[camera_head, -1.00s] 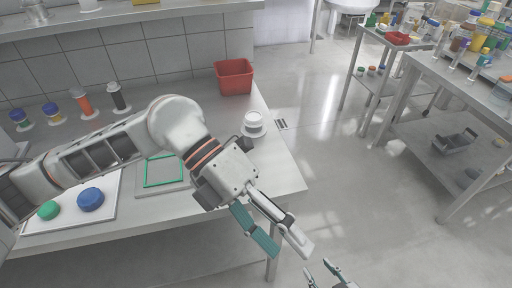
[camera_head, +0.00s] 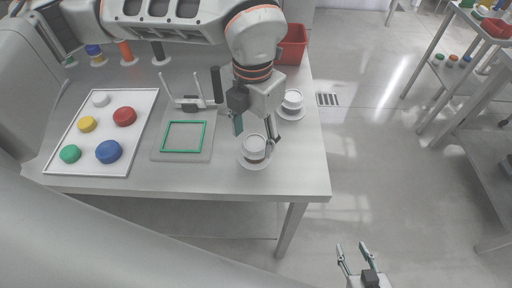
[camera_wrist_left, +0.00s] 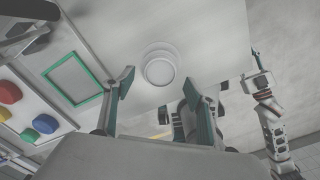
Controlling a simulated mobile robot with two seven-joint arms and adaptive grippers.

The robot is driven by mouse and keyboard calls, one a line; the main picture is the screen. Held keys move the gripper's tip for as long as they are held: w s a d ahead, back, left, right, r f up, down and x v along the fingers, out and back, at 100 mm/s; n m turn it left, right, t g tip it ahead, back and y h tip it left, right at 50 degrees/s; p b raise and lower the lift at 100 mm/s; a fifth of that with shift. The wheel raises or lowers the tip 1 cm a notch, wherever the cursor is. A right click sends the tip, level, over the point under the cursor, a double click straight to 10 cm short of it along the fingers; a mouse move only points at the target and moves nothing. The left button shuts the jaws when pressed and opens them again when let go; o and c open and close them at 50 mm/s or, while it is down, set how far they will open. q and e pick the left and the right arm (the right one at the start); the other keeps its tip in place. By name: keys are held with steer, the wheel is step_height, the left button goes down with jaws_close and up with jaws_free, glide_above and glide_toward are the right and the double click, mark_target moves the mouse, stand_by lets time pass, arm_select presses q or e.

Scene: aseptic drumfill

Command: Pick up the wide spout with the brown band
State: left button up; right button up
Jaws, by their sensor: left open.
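A white spout with a wide round base (camera_head: 254,160) stands upright near the front right of the bench; a brownish band shows low on its body. A second white spout (camera_head: 292,100) stands behind it, with no brown band that I can make out. My left gripper (camera_head: 256,136) is open at the front spout, its fingers either side in the head view. In the left wrist view a white spout (camera_wrist_left: 160,68) lies ahead, between and just beyond the open fingertips (camera_wrist_left: 158,88); no band shows there. My right gripper (camera_head: 353,248) is open and empty beyond the bench's front edge.
A grey plate with a green square frame (camera_head: 183,152) and an upright fixture lie left of the front spout. A white tray (camera_head: 88,171) holds several coloured caps. A red bin (camera_head: 292,43) stands at the back right. The bench's right edge is close.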

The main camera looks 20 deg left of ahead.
mark_target(254, 143)
arm_select(q)
step_height(254, 143, down, 4)
steer(key=shift+w+f, duration=0.1)
steer(key=shift+w, duration=0.05)
steer(key=c, duration=1)
steer(key=shift+o, duration=0.2)
